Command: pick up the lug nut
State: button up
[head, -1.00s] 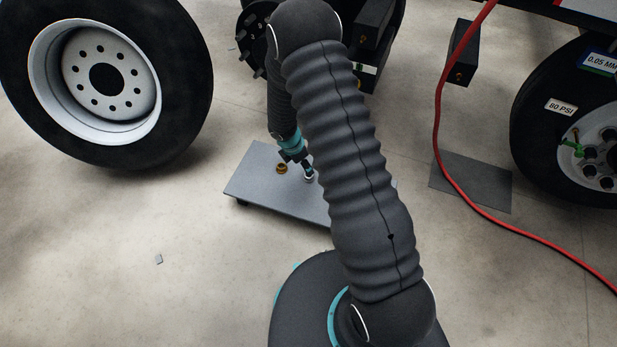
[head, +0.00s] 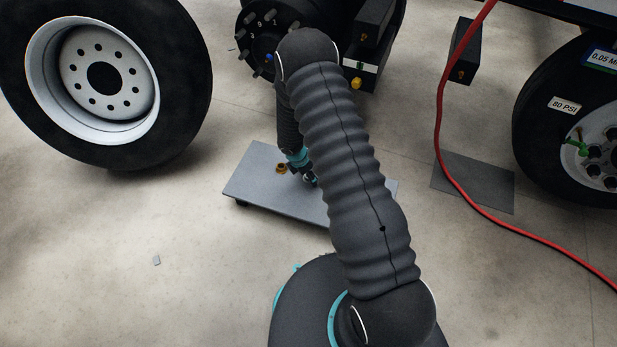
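A small brass-coloured lug nut (head: 281,169) sits on the grey low platform (head: 258,190), left of my gripper. My gripper (head: 309,181) points down over the platform, just to the right of the nut, and looks apart from it. My forearm hides part of the gripper, and its fingers are too small and dark to show whether they are open or whether anything is between them.
A loose wheel (head: 105,78) stands at the left. A hub with studs (head: 262,40) is behind my arm. A red hose (head: 440,120) hangs at the right and runs across the floor near a mounted tyre (head: 545,130). Floor at the lower left is mostly clear.

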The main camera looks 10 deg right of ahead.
jog(key=c, duration=1.1)
jog(key=shift+r, duration=0.5)
jog(key=r, duration=0.2)
jog(key=d+r+p, duration=0.1)
jog(key=shift+s+r, duration=0.15)
jog(key=shift+r, duration=0.25)
jog(key=s+d+r, duration=0.3)
jog(key=d+r, duration=0.3)
jog(key=d, duration=0.4)
jog(key=shift+s+r+p, duration=0.15)
jog(key=shift+s+p, duration=0.25)
